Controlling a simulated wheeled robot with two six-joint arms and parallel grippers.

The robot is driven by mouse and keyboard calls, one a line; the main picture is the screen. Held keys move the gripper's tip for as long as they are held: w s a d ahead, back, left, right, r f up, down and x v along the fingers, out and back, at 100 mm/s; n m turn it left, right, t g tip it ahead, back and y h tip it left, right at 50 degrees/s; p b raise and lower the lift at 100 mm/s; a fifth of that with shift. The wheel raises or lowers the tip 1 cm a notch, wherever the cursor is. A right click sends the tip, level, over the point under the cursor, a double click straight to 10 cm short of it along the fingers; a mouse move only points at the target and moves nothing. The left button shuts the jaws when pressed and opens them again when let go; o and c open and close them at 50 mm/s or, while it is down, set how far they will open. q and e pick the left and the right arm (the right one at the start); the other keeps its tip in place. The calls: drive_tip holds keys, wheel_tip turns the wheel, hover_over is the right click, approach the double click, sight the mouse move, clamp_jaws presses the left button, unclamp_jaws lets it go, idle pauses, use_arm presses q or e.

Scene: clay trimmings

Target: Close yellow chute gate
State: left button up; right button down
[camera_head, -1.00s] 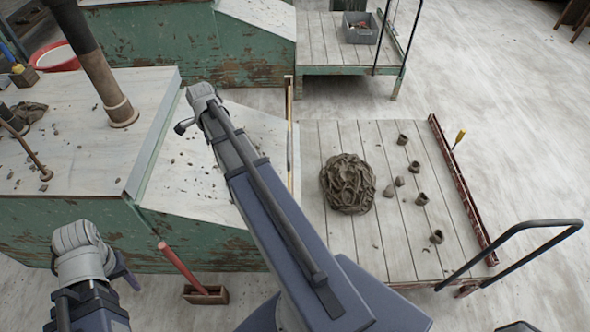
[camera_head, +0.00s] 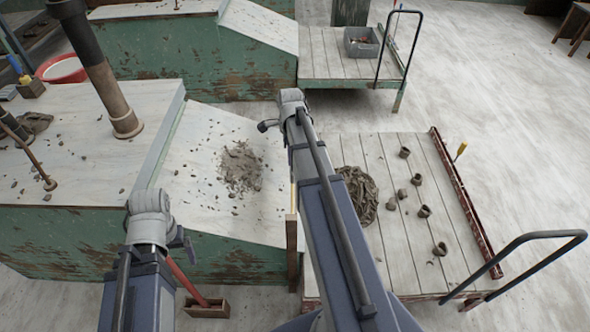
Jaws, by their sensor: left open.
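The chute (camera_head: 190,195) slopes down to the right from the green bench, with loose clay trimmings (camera_head: 240,168) on it. At its lower end is the narrow yellow-edged gate (camera_head: 293,198) beside a brown wooden upright (camera_head: 292,250). My arm hides part of the gate, and I cannot tell how far it is open. My left gripper (camera_head: 182,240) is open and empty at lower left, above the near side of the chute and apart from the gate. My right arm (camera_head: 330,215) reaches up across the gate end; its fingers are not clear.
A slatted platform (camera_head: 400,265) right of the chute carries a clay heap (camera_head: 360,194), partly hidden, and several small clay pieces. A red lever (camera_head: 187,278) rises from a wooden box (camera_head: 207,309) below the chute. A black handrail (camera_head: 515,262) stands at right.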

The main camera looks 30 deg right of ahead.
use_arm(q)
drive_tip(key=shift+o, duration=0.5)
drive_tip(key=shift+f+b, duration=0.3)
drive_tip(key=shift+f, duration=0.15)
wheel_tip(320, 180, down, 13)
drive_tip(key=b, duration=1.2)
drive_tip(key=shift+b, duration=0.4)
use_arm(e)
wheel_tip(320, 180, down, 14)
drive_tip(key=shift+r, duration=0.15)
wheel_tip(320, 180, down, 4)
drive_tip(key=b, duration=0.4)
use_arm(q)
wheel_tip(320, 180, down, 4)
drive_tip(key=shift+r, duration=0.15)
use_arm(e)
drive_tip(key=shift+r, duration=0.1)
